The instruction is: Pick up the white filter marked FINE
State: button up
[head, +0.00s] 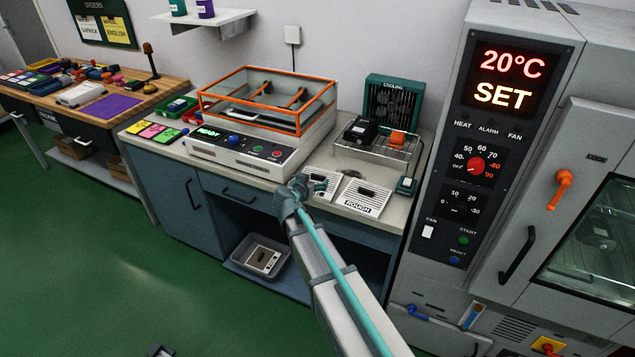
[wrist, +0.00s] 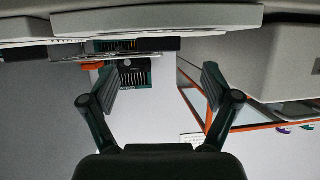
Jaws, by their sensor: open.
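Two white ribbed filters with dark handles lie side by side on the counter in the head view. The right one (head: 361,196) is marked ROUGH. The left one (head: 324,182) is partly behind my arm, and no label on it can be read. My gripper (head: 297,188) appears in front of the counter edge, just left of this filter; its exact height and distance are hard to tell. In the wrist view my gripper (wrist: 160,82) has its two fingers wide apart with nothing between them. No filter can be made out clearly there.
An orange-framed tester (head: 268,102) stands left of the filters. A wire rack (head: 378,142) is behind them, and the tall oven (head: 480,150) is right. A grey bin (head: 247,265) below holds a white panel (head: 264,260) with unreadable marking. The green floor at left is clear.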

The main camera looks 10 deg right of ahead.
aim_at(318, 176)
jog(key=p+x, duration=0.2)
jog(key=x, duration=0.2)
jog(key=shift+w+d, duration=0.1)
jog(key=shift+w, duration=0.15)
jog(key=shift+w+d+f+p, duration=0.2)
jog(key=shift+w+f+p, duration=0.05)
jog(key=shift+p, duration=0.05)
jog(key=shift+c, duration=0.3)
jog(key=c, duration=1.2)
jog(key=shift+r, duration=0.1)
jog(key=shift+c, duration=0.2)
